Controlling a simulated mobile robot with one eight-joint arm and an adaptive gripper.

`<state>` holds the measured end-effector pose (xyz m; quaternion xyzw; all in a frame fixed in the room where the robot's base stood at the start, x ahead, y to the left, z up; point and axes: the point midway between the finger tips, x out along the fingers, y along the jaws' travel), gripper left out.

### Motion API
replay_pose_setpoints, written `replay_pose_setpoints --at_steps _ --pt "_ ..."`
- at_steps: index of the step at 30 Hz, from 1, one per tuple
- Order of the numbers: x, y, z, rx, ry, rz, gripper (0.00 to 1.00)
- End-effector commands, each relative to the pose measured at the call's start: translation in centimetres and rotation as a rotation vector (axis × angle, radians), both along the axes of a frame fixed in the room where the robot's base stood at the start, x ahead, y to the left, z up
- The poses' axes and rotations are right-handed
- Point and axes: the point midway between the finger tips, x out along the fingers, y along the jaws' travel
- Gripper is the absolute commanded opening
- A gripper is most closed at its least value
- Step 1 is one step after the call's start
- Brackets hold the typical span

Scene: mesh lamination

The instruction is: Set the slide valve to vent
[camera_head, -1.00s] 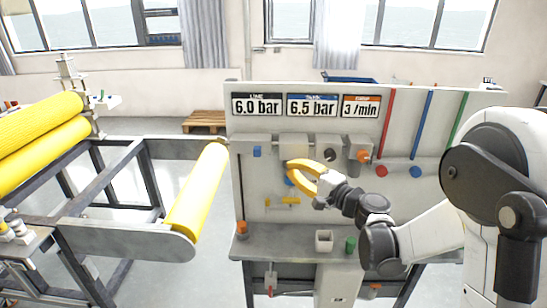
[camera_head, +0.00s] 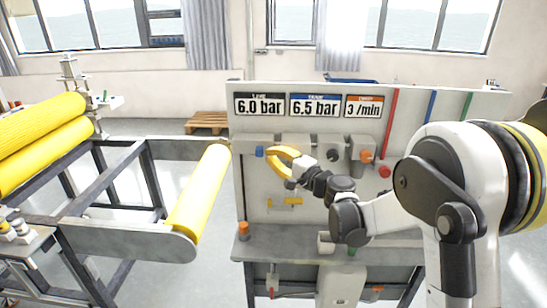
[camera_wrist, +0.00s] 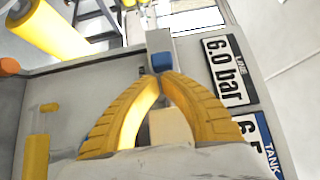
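A small blue block (camera_head: 259,151) sits on a grey fitting at the upper left of the upright panel (camera_head: 249,190), below the "LINE 6.0 bar" sign; it may be the slide valve's knob. It also shows in the wrist view (camera_wrist: 161,62), just beyond the fingertips. My gripper (camera_head: 268,154) is at the panel's left part, to the right of the blue block. Its curved yellow fingers (camera_wrist: 161,77) come together at the tips, with nothing seen held. No vent marking can be read, and I cannot tell whether the fingers touch the block.
Signs reading 6.0 bar, 6.5 bar and 3 /min top the panel. A yellow lever (camera_head: 286,202), an orange knob (camera_head: 366,156) and a red knob (camera_head: 384,171) are on it. An orange-topped part (camera_head: 243,229) stands on the shelf below. A yellow roller (camera_head: 201,190) is left.

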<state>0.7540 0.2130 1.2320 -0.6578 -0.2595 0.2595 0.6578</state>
Motion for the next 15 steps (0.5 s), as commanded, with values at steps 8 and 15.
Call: replay_pose_setpoints --at_steps 8,15 --pt "0.0 3.0 -0.2 0.0 0.0 0.004 0.0" --pt "0.2 6.5 -0.1 0.0 0.0 0.002 0.0"
